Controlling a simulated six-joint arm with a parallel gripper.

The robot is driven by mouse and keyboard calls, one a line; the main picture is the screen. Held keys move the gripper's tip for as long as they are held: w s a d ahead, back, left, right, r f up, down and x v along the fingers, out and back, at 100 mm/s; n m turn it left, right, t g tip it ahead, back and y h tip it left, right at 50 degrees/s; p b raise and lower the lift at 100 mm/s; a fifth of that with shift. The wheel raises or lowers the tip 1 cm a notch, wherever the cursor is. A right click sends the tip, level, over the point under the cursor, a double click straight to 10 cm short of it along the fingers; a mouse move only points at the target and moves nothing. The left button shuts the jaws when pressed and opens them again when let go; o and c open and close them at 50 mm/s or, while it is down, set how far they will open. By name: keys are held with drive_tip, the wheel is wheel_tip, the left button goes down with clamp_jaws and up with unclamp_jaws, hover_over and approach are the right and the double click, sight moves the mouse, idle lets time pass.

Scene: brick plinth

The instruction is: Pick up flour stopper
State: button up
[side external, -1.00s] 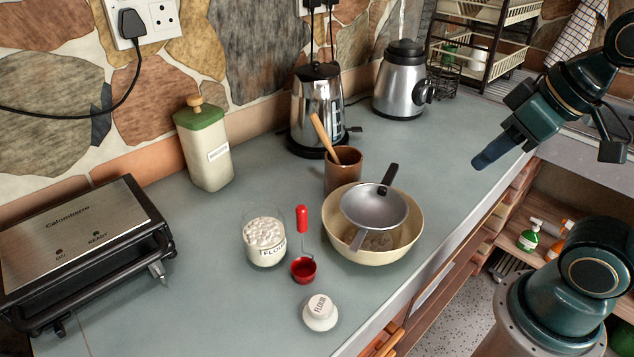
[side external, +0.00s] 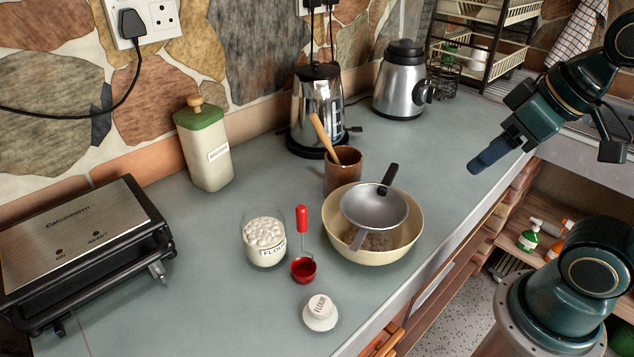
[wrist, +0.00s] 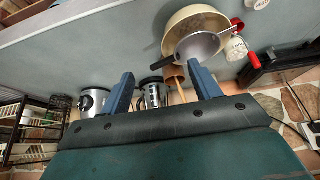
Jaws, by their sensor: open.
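The flour stopper (side external: 320,313) is a white round cap marked FLOUR, lying on the counter in front of the red scoop. In the wrist view a white piece of the stopper (wrist: 257,3) shows at the top edge. The glass flour jar (side external: 265,240) stands open behind and left of it, filled with white flour. My gripper (side external: 478,168) is at the upper right, above the counter's front edge and well away from the stopper. In the wrist view my gripper (wrist: 162,74) has its two blue fingers spread apart with nothing held between them.
A red measuring scoop (side external: 303,270) lies between the jar and a cream bowl (side external: 408,250) with a metal sieve (side external: 372,208) on it. A brown utensil pot (side external: 343,172), kettle (side external: 318,105) and blender (side external: 400,82) stand behind. A sandwich press (side external: 80,250) is at left. Counter around the stopper is clear.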

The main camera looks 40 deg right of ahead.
drive_tip(key=w+a+f+n+g+y, duration=0.1)
drive_tip(key=w+a+f+n, duration=0.1)
drive_tip(key=a+n, duration=0.2)
drive_tip(key=w+a+f+n+g+y, duration=0.1)
drive_tip(key=a+n, duration=0.4)
drive_tip(key=a, duration=0.5)
drive_tip(key=w+a+f+n+g+y, duration=0.1)
drive_tip(key=w+a+f+n+g, duration=0.1)
drive_tip(key=a, duration=0.5)
drive_tip(key=shift+w+a+f+n, duration=0.25)
drive_tip(key=shift+w+f+n, duration=0.6)
drive_tip(key=shift+w+n, duration=0.35)
drive_tip(key=shift+f, duration=0.1)
hover_over(321, 304)
drive_tip(key=d, duration=0.2)
drive_tip(key=shift+s+a+f, duration=0.1)
drive_tip(key=shift+s+f, duration=0.1)
drive_tip(key=shift+f, duration=1.8)
drive_tip(key=shift+s+a+f, duration=0.1)
drive_tip(key=shift+s+f, duration=0.1)
drive_tip(key=shift+f, duration=1.8)
drive_tip(key=shift+f, duration=0.1)
drive_tip(key=shift+x, duration=2.45)
